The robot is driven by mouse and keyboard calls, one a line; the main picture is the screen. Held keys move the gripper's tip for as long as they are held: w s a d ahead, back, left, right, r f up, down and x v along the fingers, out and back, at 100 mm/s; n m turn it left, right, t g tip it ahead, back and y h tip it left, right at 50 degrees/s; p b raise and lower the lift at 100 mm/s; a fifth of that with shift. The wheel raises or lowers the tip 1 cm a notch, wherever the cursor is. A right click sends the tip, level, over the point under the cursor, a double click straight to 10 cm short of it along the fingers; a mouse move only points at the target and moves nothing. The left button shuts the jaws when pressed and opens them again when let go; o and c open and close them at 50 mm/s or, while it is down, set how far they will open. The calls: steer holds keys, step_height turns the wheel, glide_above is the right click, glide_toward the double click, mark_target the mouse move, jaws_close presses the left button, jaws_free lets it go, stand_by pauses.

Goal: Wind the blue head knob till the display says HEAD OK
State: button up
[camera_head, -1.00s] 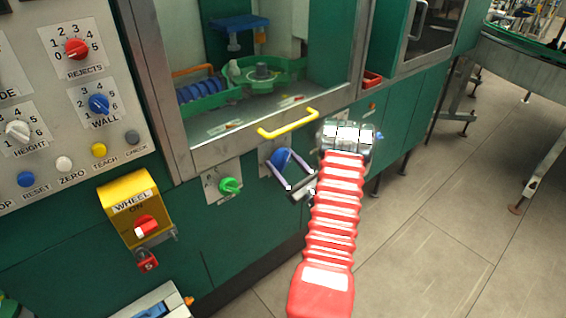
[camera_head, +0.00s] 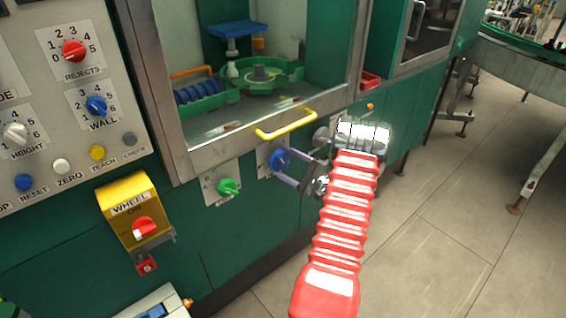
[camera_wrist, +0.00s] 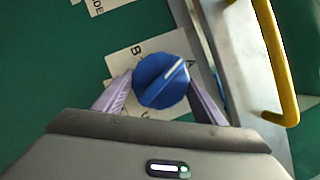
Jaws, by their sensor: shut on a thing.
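The blue knob (camera_head: 279,159) sits on a pale plate low on the green machine front, under the yellow handle. In the wrist view the knob (camera_wrist: 161,81) shows from the front, with a pale pointer line toward the upper right. My gripper (camera_head: 281,164) is shut on it, one finger on each side. The fingers also show in the wrist view (camera_wrist: 160,86). The plate (camera_wrist: 122,63) has printed letters, partly hidden by the knob and fingers. No readable display text is in view.
A yellow handle (camera_head: 287,124) is close above the knob. A green knob (camera_head: 228,187) is to its left. Farther left are a yellow WHEEL box (camera_head: 125,208) and a panel with a red REJECTS knob (camera_head: 73,51) and a blue WALL knob (camera_head: 96,106). Open floor (camera_head: 460,230) lies right.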

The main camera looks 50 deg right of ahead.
steer(key=n+g, duration=0.1)
steer(key=n, duration=0.2)
steer(key=n+g, duration=0.1)
steer(key=n, duration=0.2)
steer(key=shift+a+n+g+y, duration=0.15)
steer(key=shift+n+g+y, duration=0.15)
steer(key=n+g, duration=0.1)
steer(key=n, duration=0.1)
steer(key=n+g+h, duration=0.1)
steer(key=n, duration=0.2)
steer(key=shift+a, duration=0.15)
steer(key=o, duration=0.7)
steer(key=shift+c, duration=0.2)
steer(key=o, duration=0.4)
steer(key=shift+r, duration=0.2)
steer(key=shift+d, duration=0.2)
steer(key=shift+r, duration=0.1)
